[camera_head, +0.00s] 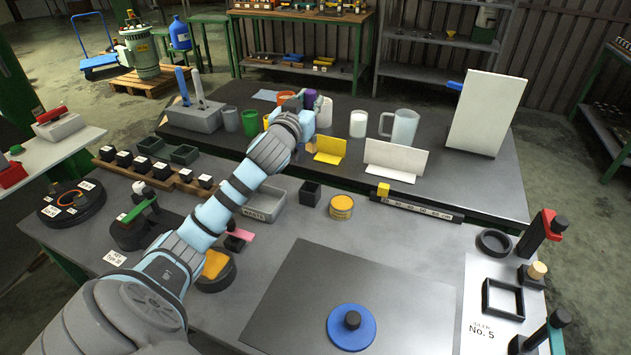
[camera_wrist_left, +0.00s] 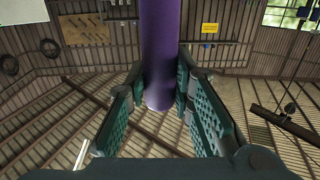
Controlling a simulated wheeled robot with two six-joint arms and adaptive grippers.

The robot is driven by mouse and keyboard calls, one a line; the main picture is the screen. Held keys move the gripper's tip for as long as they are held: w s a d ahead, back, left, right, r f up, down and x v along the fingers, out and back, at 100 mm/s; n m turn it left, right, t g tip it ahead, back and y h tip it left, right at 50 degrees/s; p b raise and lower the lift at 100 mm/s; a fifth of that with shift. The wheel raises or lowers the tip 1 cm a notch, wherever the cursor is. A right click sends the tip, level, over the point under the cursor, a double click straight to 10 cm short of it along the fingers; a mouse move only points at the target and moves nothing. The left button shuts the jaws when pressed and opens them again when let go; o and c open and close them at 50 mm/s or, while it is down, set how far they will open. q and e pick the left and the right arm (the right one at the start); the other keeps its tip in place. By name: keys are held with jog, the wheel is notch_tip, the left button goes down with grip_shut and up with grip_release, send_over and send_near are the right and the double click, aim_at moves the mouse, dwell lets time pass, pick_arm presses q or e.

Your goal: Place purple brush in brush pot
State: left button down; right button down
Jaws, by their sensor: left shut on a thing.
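The purple brush shows in the left wrist view as a thick purple shaft (camera_wrist_left: 162,45) between the two green finger pads. In the head view only a small purple part (camera_head: 310,98) shows beside my left gripper (camera_head: 303,101). My left gripper is shut on it, over the far table; the gripper hides most of the brush. A grey block (camera_head: 194,118) with upright blue and pale handles stands to its left. Between them are a grey cup (camera_head: 232,120) and a green cup (camera_head: 250,122). I cannot tell which container is the brush pot. My right gripper is not in view.
An orange container (camera_head: 285,97) is partly hidden behind my left gripper. A white cup (camera_head: 358,123) and a clear jug (camera_head: 401,127) stand to its right, behind yellow (camera_head: 329,149) and white (camera_head: 396,158) cards. A tall white panel (camera_head: 486,113) stands farther right.

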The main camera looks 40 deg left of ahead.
pick_arm(q)
notch_tip(320, 180, down, 17)
jog(key=b, duration=0.4)
jog(key=shift+s, duration=0.35)
jog(key=c, duration=1.4)
grip_release()
jog(key=shift+f, duration=0.15)
jog(key=v, duration=1.2)
jog(key=shift+w, duration=0.1)
